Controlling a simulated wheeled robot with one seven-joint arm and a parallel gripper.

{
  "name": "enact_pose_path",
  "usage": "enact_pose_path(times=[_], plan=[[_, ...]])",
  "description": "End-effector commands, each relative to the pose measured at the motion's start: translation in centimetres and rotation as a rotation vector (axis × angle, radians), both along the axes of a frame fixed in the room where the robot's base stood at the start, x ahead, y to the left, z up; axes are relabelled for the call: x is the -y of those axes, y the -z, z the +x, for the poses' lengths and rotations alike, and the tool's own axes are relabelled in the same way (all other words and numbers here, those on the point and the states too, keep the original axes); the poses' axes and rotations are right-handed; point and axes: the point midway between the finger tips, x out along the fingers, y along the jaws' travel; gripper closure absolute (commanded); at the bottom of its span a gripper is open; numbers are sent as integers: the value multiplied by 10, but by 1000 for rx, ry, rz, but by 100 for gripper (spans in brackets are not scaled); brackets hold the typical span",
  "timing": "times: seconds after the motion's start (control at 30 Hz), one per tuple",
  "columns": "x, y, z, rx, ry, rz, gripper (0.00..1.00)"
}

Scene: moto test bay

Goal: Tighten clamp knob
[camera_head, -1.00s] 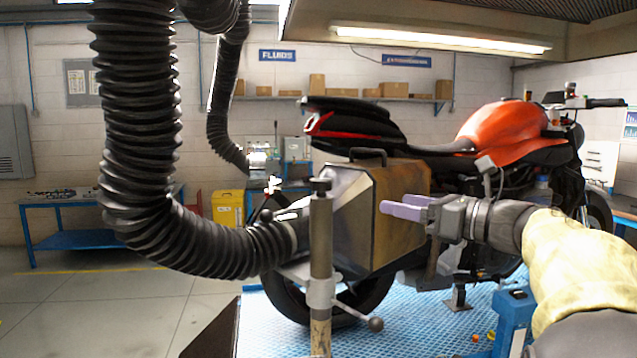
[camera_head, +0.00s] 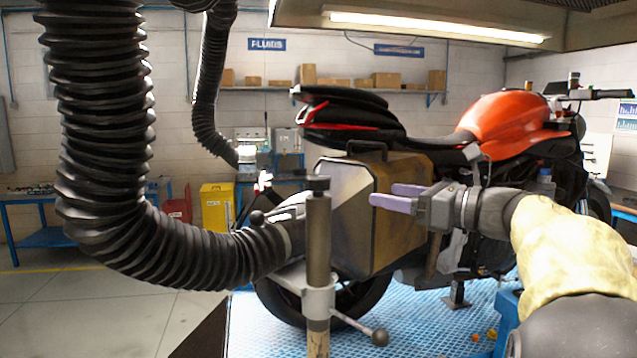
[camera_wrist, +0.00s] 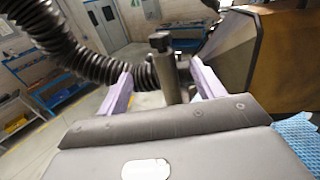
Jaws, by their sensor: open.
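A grey upright post (camera_head: 318,245) with a dark cap (camera_head: 318,184) stands in front of the case. A collar on it carries a lever ending in a ball knob (camera_head: 380,337). A small dark ball knob (camera_head: 257,217) sits at the end of the ribbed hose (camera_head: 170,245); I cannot tell which knob is the clamp's. My gripper (camera_head: 382,195) is open and empty, its lilac fingers pointing left in front of the case. In the wrist view the post (camera_wrist: 167,78) and its cap (camera_wrist: 160,40) show between my open fingers (camera_wrist: 162,68), beyond the tips.
A metal-and-brown case (camera_head: 400,235) with a handle is beside the rear of the orange motorcycle (camera_head: 510,120). The motorcycle stands on a blue textured platform (camera_head: 270,335). A yellow cabinet (camera_head: 216,208) and a blue bench (camera_head: 40,238) stand behind. Floor at left is open.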

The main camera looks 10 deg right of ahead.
Motion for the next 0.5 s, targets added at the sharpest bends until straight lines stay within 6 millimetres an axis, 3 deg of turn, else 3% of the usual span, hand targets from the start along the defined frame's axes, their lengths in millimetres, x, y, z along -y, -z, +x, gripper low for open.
enact_pose_path(times=[0.17, 0.5], plan=[[-10, -2, 11, -1, -3, 2, 33], [-46, -3, 55, -3, -3, 3, 33]])
